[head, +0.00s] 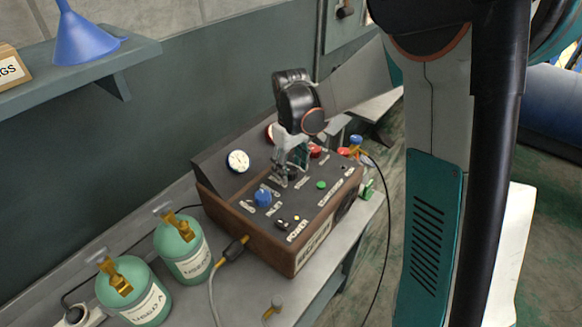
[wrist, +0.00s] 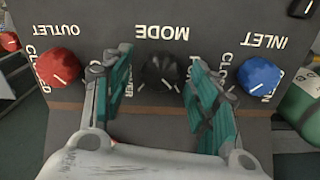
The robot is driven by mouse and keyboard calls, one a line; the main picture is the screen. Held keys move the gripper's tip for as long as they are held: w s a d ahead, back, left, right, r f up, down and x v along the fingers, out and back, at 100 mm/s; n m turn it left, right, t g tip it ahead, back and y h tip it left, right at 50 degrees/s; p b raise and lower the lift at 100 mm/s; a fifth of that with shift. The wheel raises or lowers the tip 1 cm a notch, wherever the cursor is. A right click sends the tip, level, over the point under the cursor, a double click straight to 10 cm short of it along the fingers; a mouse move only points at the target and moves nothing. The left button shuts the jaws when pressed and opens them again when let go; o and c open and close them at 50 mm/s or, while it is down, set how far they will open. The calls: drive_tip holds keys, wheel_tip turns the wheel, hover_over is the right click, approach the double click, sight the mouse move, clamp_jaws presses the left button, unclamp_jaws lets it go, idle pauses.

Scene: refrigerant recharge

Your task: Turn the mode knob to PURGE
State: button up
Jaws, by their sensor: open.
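The black mode knob (wrist: 161,72) sits on the dark panel of the recharge machine (head: 285,235), under the MODE label in the wrist view. Its white pointer line is partly visible, but I cannot tell its setting for sure. The labels beside it are partly hidden by my fingers. My gripper (wrist: 162,95) is open, with one teal-padded finger on each side of the knob and gaps between. In the head view my gripper (head: 288,172) is over the panel and hides the knob.
The red outlet knob (wrist: 59,68) and blue inlet knob (wrist: 259,76) flank the mode knob close outside my fingers. The blue knob also shows in the head view (head: 263,197). Green cylinders (head: 182,247) stand left of the machine.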

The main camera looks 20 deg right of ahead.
sight(291, 170)
wheel_tip(291, 170, up, 11)
drive_tip(key=shift+r, duration=0.2)
idle(0.4)
drive_tip(key=shift+s, duration=0.15)
drive_tip(key=s+m+t+b, duration=0.1)
drive_tip(key=s+m+t, duration=0.3)
drive_tip(key=s, duration=1.8)
drive_tip(key=t, duration=0.3)
drive_tip(key=shift+r+m, duration=0.3)
drive_tip(key=shift+r, duration=0.05)
drive_tip(key=shift+d, duration=0.1)
